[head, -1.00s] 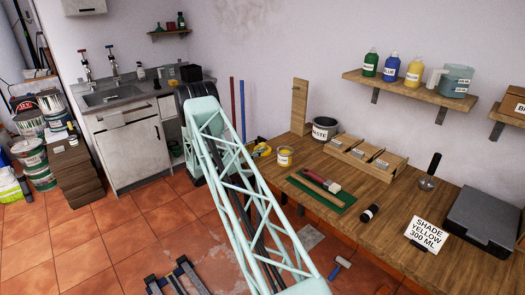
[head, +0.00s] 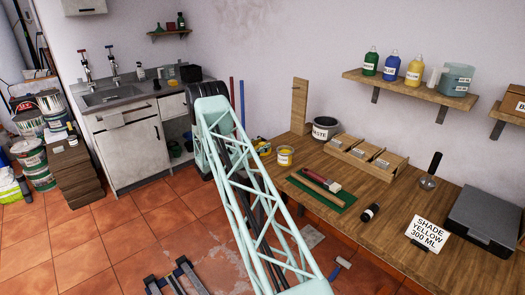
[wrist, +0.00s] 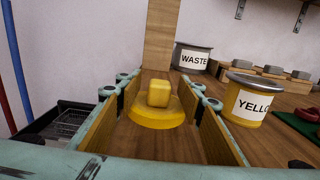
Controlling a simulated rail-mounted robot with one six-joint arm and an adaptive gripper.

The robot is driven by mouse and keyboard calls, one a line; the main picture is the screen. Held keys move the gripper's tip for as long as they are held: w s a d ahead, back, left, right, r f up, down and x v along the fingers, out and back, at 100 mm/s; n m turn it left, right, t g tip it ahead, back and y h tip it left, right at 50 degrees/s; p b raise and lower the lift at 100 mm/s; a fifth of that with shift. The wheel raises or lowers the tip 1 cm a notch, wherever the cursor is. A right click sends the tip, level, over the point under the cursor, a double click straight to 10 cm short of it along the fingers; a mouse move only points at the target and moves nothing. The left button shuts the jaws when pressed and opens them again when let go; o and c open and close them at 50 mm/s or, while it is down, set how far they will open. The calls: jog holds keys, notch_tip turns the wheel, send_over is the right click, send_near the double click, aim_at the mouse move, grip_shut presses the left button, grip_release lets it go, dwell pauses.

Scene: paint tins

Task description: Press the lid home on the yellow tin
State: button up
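The yellow tin (head: 285,155) stands upright on the workbench. A round yellow lid with a square knob (wrist: 158,99) is ahead of my gripper (wrist: 160,105), between the two wood-coloured finger pads as seen from the wrist. The fingers are spread apart, with gaps to the knob. I cannot tell whether the lid rests on the bench. In the head view my arm hides most of the gripper.
A grey waste tub (wrist: 193,57) stands behind the tin, near an upright wooden board (wrist: 161,35).

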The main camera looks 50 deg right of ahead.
jog(key=shift+d, duration=0.45)
jog(key=shift+c, duration=0.6)
jog(key=c, duration=0.7)
